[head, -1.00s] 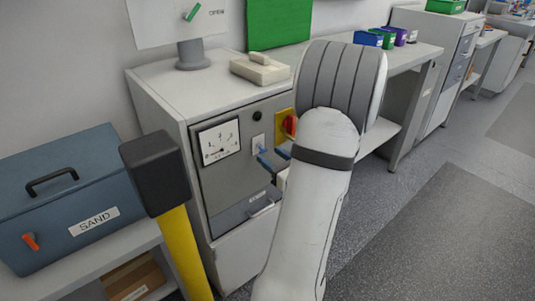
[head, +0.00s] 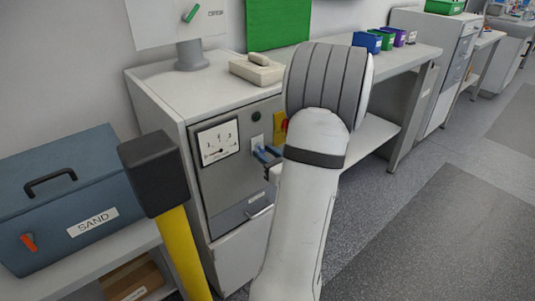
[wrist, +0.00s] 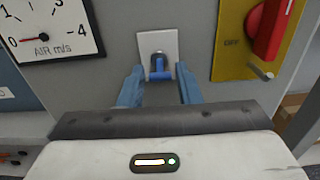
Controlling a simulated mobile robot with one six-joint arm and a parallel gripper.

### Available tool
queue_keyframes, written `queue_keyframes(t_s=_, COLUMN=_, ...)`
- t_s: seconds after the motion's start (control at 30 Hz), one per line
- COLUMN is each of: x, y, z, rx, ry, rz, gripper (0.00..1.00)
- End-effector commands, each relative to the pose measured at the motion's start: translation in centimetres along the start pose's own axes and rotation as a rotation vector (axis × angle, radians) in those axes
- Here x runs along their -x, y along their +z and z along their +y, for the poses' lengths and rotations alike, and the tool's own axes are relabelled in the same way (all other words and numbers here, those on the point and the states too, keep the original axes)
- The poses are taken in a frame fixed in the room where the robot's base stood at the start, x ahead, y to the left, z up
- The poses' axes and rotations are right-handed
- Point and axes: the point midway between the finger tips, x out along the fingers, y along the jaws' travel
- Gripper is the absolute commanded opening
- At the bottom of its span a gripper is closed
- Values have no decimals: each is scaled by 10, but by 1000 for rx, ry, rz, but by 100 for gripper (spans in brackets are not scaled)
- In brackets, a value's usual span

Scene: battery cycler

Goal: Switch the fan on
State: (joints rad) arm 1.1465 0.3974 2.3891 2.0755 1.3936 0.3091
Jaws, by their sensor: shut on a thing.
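A pale switch plate (wrist: 157,48) with a small blue toggle lever (wrist: 160,70) is on the grey cabinet front in the wrist view. The plate also shows in the head view (head: 257,142). My gripper (wrist: 159,76) has its blue fingers on either side of the lever and is shut on it. In the head view my gripper (head: 268,154) is at the plate, partly hidden by my arm. An air gauge (wrist: 48,27) marked AIR m/s is left of the plate, with its red needle near 0.
A red rotary knob (wrist: 268,30) on a yellow plate (wrist: 229,60) marked OFF is close on the right. A yellow post (head: 182,245) with a black top stands in front left. A blue SAND box (head: 65,190) is at left. Open floor (head: 440,225) lies right.

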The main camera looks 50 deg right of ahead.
Motion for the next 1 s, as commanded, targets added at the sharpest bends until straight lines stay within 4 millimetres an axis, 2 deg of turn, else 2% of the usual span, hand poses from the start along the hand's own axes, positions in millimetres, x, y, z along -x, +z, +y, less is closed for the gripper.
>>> queue_keyframes(t_s=0.07, x=1, y=0, z=-5, rx=0, ry=-5, rz=0, gripper=8)
queue_keyframes(t_s=0.47, x=1, y=11, z=-1, rx=0, ry=-3, rz=96, gripper=8)
queue_keyframes(t_s=1.0, x=-2, y=34, z=-1, rx=1, ry=-1, rz=565, gripper=8)
